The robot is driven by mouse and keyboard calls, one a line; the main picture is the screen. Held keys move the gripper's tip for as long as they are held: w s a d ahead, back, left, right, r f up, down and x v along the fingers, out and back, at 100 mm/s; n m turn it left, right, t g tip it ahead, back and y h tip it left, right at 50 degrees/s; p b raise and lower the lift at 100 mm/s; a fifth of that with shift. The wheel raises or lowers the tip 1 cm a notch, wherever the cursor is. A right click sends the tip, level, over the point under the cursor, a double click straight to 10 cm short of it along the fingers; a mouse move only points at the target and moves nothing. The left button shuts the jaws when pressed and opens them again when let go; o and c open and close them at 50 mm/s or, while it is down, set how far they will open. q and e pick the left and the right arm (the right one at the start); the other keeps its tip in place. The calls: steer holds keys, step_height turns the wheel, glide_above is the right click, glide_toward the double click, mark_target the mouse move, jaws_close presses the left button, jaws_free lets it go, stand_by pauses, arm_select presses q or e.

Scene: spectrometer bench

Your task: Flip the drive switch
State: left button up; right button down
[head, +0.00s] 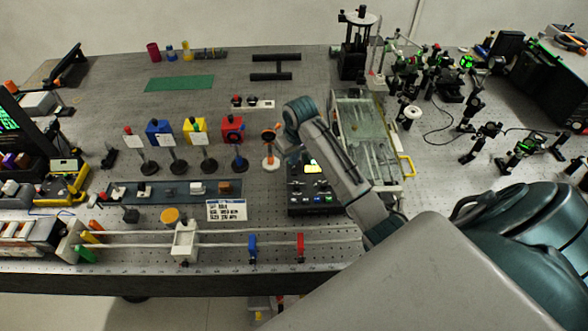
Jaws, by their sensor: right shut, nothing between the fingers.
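A black control box (315,199) with a lit yellow-green display stands near the middle of the bench, with a row of small controls along its front edge. I cannot make out which small control is the drive switch. My right arm reaches in from the lower right, its wrist bent above and behind the box. My right gripper (294,150) points down near the box's back left edge and is shut and empty. Its fingertips are small and partly hidden, and I cannot tell whether they touch anything. My left gripper is not in view.
An orange-topped white stand (270,146) is close left of my right gripper. Red, yellow and blue boxes on posts stand further left. A glass-topped tray (363,125) lies behind my forearm. A white printed card (227,210) lies left of the control box. Optics crowd the right side.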

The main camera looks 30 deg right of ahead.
mark_target(294, 167)
steer(key=shift+f, duration=0.9)
steer(key=shift+r, duration=0.1)
step_height(294, 167, up, 2)
steer(key=shift+p, duration=0.3)
steer(key=shift+r, duration=2.45)
steer(key=shift+s+f, duration=0.1)
